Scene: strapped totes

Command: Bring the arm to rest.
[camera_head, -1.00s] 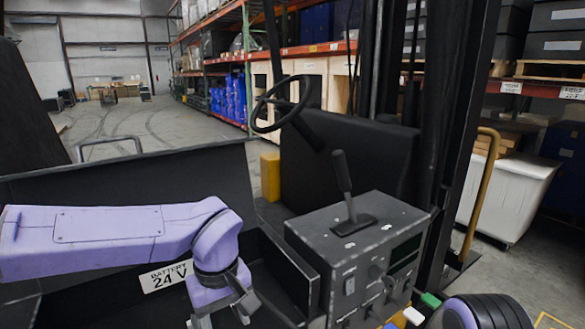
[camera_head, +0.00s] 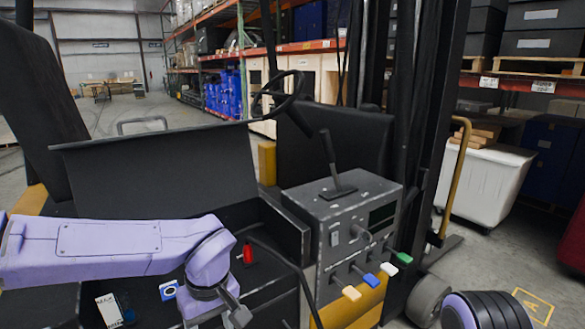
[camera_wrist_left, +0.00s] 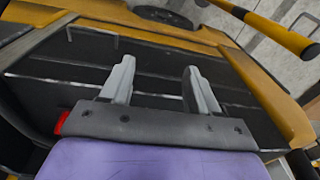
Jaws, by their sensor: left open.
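My left arm (camera_head: 85,248) is purple and crosses the lower left of the head view, bent down at its wrist. My left gripper (camera_wrist_left: 157,72) shows two grey fingers spread apart with nothing between them in the left wrist view. Behind the fingers is a dark, ribbed surface with yellow edges; I cannot tell any contact. In the head view the gripper is at the bottom edge and mostly cut off, over the dark compartment of a forklift. My right gripper is not in view.
The forklift has a raised black panel (camera_head: 150,175), a steering wheel (camera_head: 280,94) and a console (camera_head: 340,220) with coloured levers. A red part (camera_head: 248,254) sits beside my left wrist. A white bin (camera_head: 488,182) stands right. Open floor lies at the far left.

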